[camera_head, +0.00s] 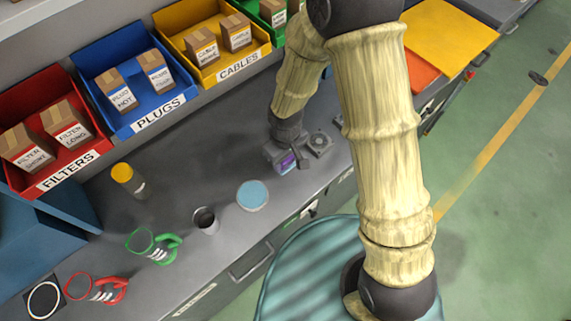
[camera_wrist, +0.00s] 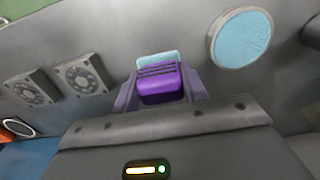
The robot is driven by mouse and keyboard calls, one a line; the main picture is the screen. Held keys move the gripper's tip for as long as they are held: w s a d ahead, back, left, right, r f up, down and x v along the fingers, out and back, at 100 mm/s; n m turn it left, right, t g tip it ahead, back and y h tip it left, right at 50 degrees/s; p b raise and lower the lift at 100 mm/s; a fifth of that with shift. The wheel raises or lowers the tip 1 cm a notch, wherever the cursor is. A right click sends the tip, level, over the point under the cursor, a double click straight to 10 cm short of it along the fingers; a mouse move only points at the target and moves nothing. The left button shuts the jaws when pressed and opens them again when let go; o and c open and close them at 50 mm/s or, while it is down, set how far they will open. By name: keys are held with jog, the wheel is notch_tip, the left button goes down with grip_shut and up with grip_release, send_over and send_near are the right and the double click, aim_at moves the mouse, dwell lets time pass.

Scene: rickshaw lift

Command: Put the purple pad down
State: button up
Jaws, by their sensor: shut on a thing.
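The purple pad (camera_wrist: 160,84) sits between the two fingers of my gripper (camera_wrist: 160,95) in the wrist view. My gripper is shut on it. In the head view my gripper (camera_head: 287,161) is low over the grey bench, and a small patch of the purple pad (camera_head: 288,162) shows at its side. A light blue strip (camera_wrist: 157,58) shows just beyond the pad in the wrist view. I cannot tell whether the pad touches the bench top.
A round light-blue disc (camera_head: 252,195) lies left of my gripper, and a square fan (camera_head: 320,144) lies to its right. A dark cup (camera_head: 206,220), a yellow-capped jar (camera_head: 128,180) and green (camera_head: 154,247) and red (camera_head: 98,289) items stand farther left. Labelled bins (camera_head: 138,81) line the back.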

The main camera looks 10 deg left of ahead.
aim_at(285, 166)
jog(key=shift+f, duration=2.1)
jog(key=shift+f, duration=0.15)
jog(key=o, duration=1.1)
jog(key=shift+o, duration=0.2)
notch_tip(285, 166, up, 12)
jog(key=shift+r, duration=0.2)
jog(key=shift+d, duration=0.1)
